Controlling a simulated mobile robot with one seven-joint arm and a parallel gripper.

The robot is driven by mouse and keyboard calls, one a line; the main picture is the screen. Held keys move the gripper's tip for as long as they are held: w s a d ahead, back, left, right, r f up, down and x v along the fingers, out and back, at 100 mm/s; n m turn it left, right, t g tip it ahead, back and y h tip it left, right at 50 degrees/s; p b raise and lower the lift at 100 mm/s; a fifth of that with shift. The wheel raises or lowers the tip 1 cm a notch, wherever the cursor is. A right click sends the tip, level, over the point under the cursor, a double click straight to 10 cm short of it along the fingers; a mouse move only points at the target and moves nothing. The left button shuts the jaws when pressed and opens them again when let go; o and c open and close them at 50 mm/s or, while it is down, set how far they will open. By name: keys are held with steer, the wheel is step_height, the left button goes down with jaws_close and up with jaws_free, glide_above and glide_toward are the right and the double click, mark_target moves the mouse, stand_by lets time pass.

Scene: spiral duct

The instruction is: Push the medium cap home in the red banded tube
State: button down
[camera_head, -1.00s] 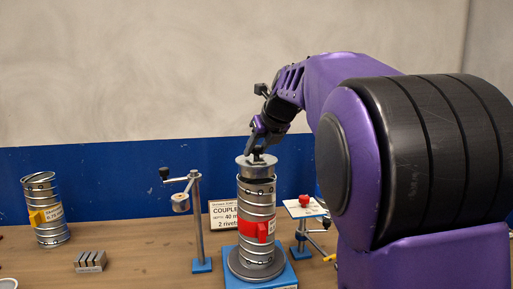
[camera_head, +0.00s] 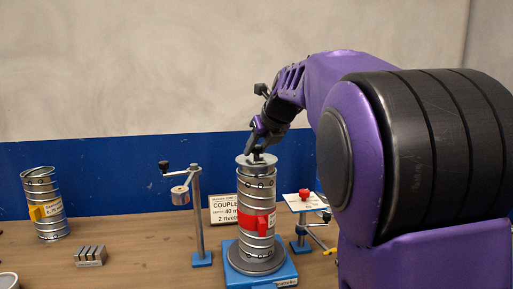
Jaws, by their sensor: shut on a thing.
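The red banded tube (camera_head: 255,204) is a grey spiral duct standing upright on a round grey foot and a blue base (camera_head: 285,271). A red band with a tab wraps its middle. The medium cap (camera_head: 243,160) is a grey disc at the tube's top mouth, its rim wider than the tube. My gripper (camera_head: 257,156) comes down from the upper right and is shut on the small dark knob on top of the cap. The lower part of the cap is hidden, and I cannot tell whether its rim touches the tube's edge.
A yellow-banded tube (camera_head: 44,207) stands at left, with a slotted grey block (camera_head: 91,255) in front. A blue-footed stand with a crank (camera_head: 197,215) is close left of the red banded tube.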

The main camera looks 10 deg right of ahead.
steer(key=shift+f, duration=0.3)
steer(key=shift+f, duration=0.35)
steer(key=shift+f+b, duration=0.55)
steer(key=shift+f, duration=0.05)
steer(key=shift+c, duration=2.2)
jaws_free()
